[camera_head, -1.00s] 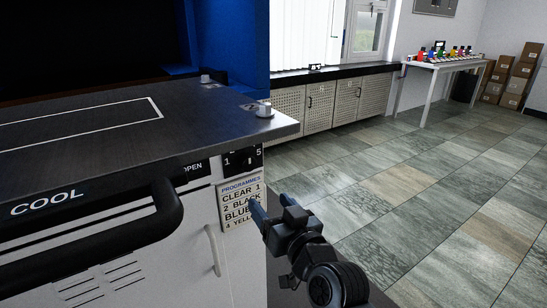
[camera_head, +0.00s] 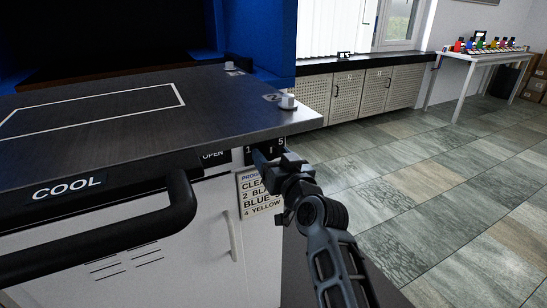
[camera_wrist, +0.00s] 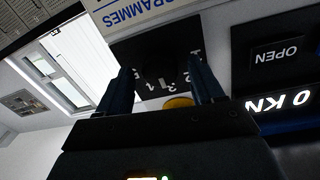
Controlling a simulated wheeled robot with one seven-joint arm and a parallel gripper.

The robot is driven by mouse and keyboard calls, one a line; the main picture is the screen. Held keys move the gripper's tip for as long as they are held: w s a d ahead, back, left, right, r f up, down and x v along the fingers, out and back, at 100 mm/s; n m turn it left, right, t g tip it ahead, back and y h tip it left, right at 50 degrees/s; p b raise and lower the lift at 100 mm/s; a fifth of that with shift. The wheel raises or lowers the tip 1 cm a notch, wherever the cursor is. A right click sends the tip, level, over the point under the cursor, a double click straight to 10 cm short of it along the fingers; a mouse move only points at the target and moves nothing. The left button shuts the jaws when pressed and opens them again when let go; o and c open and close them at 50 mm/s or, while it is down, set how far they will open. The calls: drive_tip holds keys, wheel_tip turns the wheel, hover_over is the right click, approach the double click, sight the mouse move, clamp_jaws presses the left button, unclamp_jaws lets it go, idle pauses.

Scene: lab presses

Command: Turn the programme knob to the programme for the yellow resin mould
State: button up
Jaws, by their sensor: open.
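The programme dial panel (camera_head: 281,144), black with white digits, sits under the press table's right corner; 1 and 5 are readable in the head view. My gripper (camera_head: 262,158) is open in front of it and covers its lower part. In the wrist view my open gripper (camera_wrist: 163,75) has one finger on each side of a dark shape on the dial panel (camera_wrist: 190,48). The knob and its pointer are too dark to make out, so I cannot tell its setting or any contact. The programmes card (camera_head: 250,211) below reads "4 YELLOW"; my gripper hides part of it.
The metal press table (camera_head: 95,120) overhangs the dial, with a small post (camera_head: 288,101) at its corner. A thick black handle (camera_head: 180,205) marked COOL juts out at left. A yellow round part (camera_wrist: 178,102) shows between my fingers. Floor at right is clear.

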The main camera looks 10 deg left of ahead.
drive_tip(key=c, duration=1.1)
drive_tip(key=shift+o, duration=0.2)
drive_tip(key=m+p, duration=0.2)
drive_tip(key=m, duration=0.3)
drive_tip(key=shift+r+m+g+p, duration=0.15)
drive_tip(key=shift+m+g+p, duration=0.15)
drive_tip(key=shift+p, duration=0.1)
drive_tip(key=m+p, duration=0.2)
drive_tip(key=m, duration=0.4)
drive_tip(key=shift+d, duration=0.1)
drive_tip(key=m+p, duration=0.1)
drive_tip(key=m, duration=0.2)
drive_tip(key=m+p, duration=0.1)
drive_tip(key=m, duration=0.2)
drive_tip(key=shift+w+g+y+p, duration=0.1)
drive_tip(key=shift+g+y+p, duration=0.2)
drive_tip(key=shift+g, duration=0.1)
drive_tip(key=m, duration=0.2)
drive_tip(key=m+p, duration=0.1)
drive_tip(key=m, duration=0.1)
drive_tip(key=shift+d+f+m+y, duration=0.1)
drive_tip(key=shift+f+m+y, duration=0.1)
drive_tip(key=shift+m+y, duration=0.15)
drive_tip(key=shift+m, duration=0.25)
